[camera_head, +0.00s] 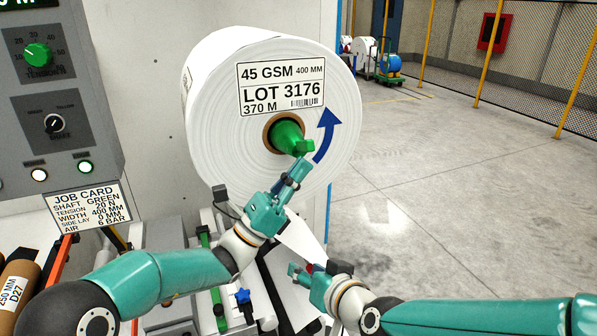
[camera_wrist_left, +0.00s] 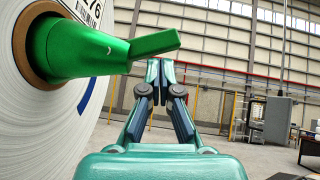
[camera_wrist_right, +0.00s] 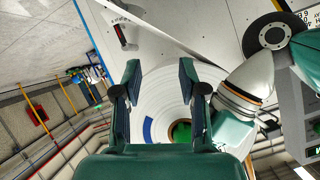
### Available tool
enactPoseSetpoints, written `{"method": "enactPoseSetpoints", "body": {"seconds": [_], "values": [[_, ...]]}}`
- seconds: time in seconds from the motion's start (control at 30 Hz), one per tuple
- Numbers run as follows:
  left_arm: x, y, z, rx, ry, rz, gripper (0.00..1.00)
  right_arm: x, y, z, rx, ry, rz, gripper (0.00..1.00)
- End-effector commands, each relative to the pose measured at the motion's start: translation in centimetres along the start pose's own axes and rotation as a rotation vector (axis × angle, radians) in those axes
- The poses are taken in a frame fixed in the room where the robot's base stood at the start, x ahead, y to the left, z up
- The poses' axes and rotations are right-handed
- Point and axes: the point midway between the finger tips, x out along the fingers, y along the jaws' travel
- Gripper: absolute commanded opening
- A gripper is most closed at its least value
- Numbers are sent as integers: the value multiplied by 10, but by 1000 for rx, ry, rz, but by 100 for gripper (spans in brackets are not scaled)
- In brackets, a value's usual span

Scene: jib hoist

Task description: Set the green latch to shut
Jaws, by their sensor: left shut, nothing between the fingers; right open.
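The green latch (camera_head: 303,147) is a lever on the end of a green shaft (camera_head: 284,134) in the core of the white paper roll (camera_head: 215,95). In the left wrist view the latch (camera_wrist_left: 155,43) sticks out sideways to the right from the shaft (camera_wrist_left: 75,48). My left gripper (camera_head: 303,163) is shut and empty, just below the latch; in its wrist view the closed fingertips (camera_wrist_left: 160,66) are just under the lever's tip, and contact cannot be told. My right gripper (camera_head: 316,268) is open and empty, lower down in front of the machine.
A blue curved arrow (camera_head: 328,135) on the roll face points up, right of the latch. A grey control panel (camera_head: 55,105) with knobs and a job card (camera_head: 88,206) stand at the left. A brown core (camera_head: 18,285) lies at the lower left. Open floor (camera_head: 430,170) is at the right.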

Motion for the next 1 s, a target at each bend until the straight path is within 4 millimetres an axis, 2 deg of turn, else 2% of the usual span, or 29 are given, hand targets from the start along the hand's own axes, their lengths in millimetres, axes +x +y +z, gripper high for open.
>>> {"method": "enactPoseSetpoints", "body": {"seconds": [0.03, 0.07, 0.1, 0.17, 0.2, 0.27, 0.3, 0.4, 0.5, 0.6, 0.7, 0.77, 1.0], "values": [[0, 0, 0, 0, 0, 0, 0, 17, 20, 41, 17, -90, 29, 42], [0, 0, 0, 0, 0, 0, 0, 24, 30, 63, 27, -137, 41, 42], [0, 0, 0, 0, 0, 0, 0, 32, 43, 93, 43, -201, 58, 42], [0, 0, 0, 0, 0, 0, 0, 38, 62, 138, 66, -298, 79, 42], [0, 0, 0, 0, 0, 0, 0, 40, 74, 168, 81, -364, 93, 42], [0, 0, 0, 0, 0, 0, 0, 38, 91, 212, 104, -460, 111, 42], [0, 0, 0, 0, 0, 0, 0, 34, 101, 241, 118, -524, 121, 42], [0, 0, 0, 0, 0, 0, 0, 20, 121, 305, 146, -671, 134, 42], [0, 0, 0, 0, 0, 0, 0, 2, 134, 355, 188, -789, 146, 42], [0, 0, 0, 0, 0, 0, 0, -13, 143, 390, 246, -868, 169, 42], [0, 0, 0, 0, 0, 0, 0, -21, 151, 409, 293, -910, 189, 42], [0, 0, 0, 0, 0, 0, 0, -24, 154, 415, 312, -921, 197, 42], [-3, 1, 5, 7, -1, 7, 0, -23, 159, 418, 324, -918, 205, 42]]}}
